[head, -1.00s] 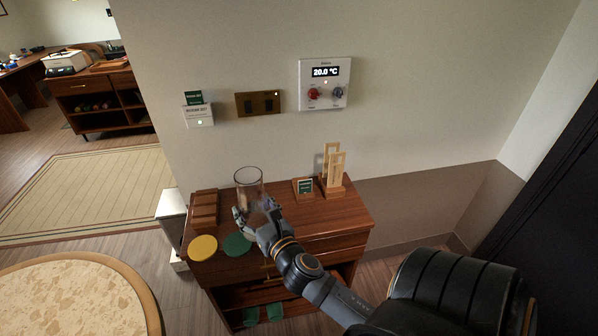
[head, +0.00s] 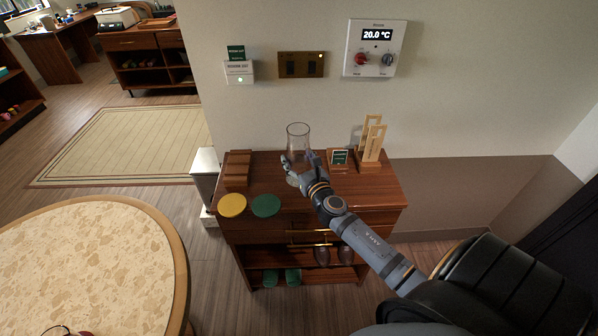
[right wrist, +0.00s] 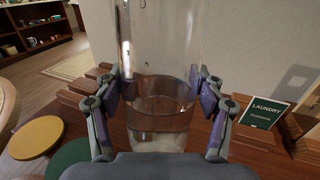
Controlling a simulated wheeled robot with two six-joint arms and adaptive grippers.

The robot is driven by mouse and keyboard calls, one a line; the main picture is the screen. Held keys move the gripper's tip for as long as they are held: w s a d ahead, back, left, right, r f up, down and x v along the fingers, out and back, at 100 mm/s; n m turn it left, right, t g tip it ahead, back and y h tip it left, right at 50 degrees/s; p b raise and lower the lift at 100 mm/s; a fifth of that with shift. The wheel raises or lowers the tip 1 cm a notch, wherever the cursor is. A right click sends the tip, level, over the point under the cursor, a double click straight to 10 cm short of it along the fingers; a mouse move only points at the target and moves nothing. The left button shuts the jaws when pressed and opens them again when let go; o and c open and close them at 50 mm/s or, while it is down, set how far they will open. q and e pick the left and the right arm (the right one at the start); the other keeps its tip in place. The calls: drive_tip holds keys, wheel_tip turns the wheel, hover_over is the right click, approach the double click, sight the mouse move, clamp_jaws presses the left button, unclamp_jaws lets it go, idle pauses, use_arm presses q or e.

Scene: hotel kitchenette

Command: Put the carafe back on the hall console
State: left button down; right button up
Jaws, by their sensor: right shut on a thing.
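The clear glass carafe (head: 298,136) stands upright over the back middle of the wooden hall console (head: 378,190). My right gripper (head: 303,168) is shut on the carafe's lower part. In the right wrist view the two fingers press on both sides of the carafe (right wrist: 158,50), with the right gripper (right wrist: 157,98) around its waist. Clear space or liquid shows inside; I cannot tell which. I cannot tell whether the base touches the console top. My left gripper is not in view.
On the console are a brown wooden tray (head: 238,168), a yellow disc (head: 232,205), a green disc (head: 266,205), a small green sign (head: 339,158) and a wooden stand (head: 371,150). A round table (head: 90,260) stands front left. Switches and a thermostat (head: 376,47) are on the wall.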

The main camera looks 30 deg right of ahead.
sight(299, 167)
drive_tip(key=shift+w+d+f, duration=0.3)
drive_tip(key=shift+w+f, duration=0.15)
drive_tip(key=shift+f, duration=0.1)
drive_tip(key=f+b, duration=0.3)
drive_tip(key=shift+w+d+f, duration=0.2)
drive_tip(key=shift+w+f, duration=0.05)
drive_tip(key=shift+f, duration=0.1)
drive_tip(key=shift+w+f, duration=0.1)
drive_tip(key=shift+f, duration=0.1)
drive_tip(key=shift+r, duration=0.1)
drive_tip(key=o, duration=1.8)
drive_tip(key=shift+o, duration=0.2)
